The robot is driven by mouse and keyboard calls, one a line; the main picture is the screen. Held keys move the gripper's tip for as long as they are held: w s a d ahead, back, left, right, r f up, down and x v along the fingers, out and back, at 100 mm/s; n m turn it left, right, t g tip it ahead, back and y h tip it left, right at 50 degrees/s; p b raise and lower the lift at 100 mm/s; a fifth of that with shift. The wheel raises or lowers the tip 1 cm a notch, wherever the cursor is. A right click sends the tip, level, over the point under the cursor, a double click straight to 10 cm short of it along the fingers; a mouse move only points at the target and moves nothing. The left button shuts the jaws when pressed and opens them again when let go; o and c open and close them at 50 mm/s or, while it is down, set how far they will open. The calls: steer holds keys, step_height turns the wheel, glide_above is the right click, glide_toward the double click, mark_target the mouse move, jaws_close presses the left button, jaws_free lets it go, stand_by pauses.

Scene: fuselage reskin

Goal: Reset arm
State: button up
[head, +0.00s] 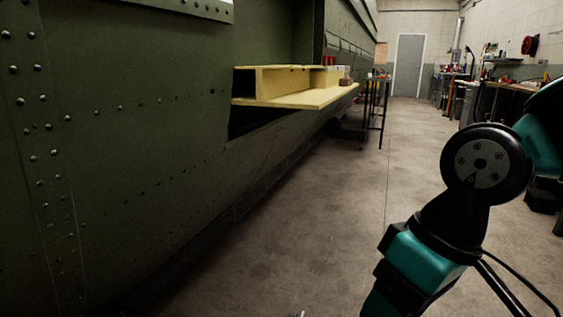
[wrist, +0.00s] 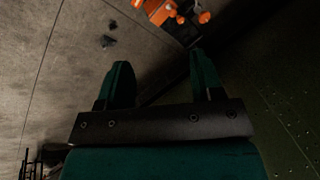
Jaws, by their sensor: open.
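My arm shows at the right of the head view, with teal and black links; its gripper end is not in that view. In the wrist view my gripper (wrist: 161,82) has two teal fingers held well apart, with nothing between them. It hangs over the grey concrete floor (wrist: 60,65), clear of any object. The dark green fuselage skin (wrist: 285,100) fills the right side of the wrist view. In the head view the riveted fuselage (head: 130,150) fills the left side.
A yellow wooden ledge (head: 300,97) juts from the fuselage opening, with small red items (head: 329,60) on it. A dark-legged stand (head: 376,105) is beyond. Cluttered workbenches (head: 500,85) line the right wall. Open floor (head: 330,200) lies between. Orange equipment (wrist: 160,10) shows in the wrist view.

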steer(key=s+d, duration=0.2)
steer(key=s, duration=0.2)
step_height(320, 180, up, 33)
steer(key=p, duration=3.2)
steer(key=shift+p, duration=0.35)
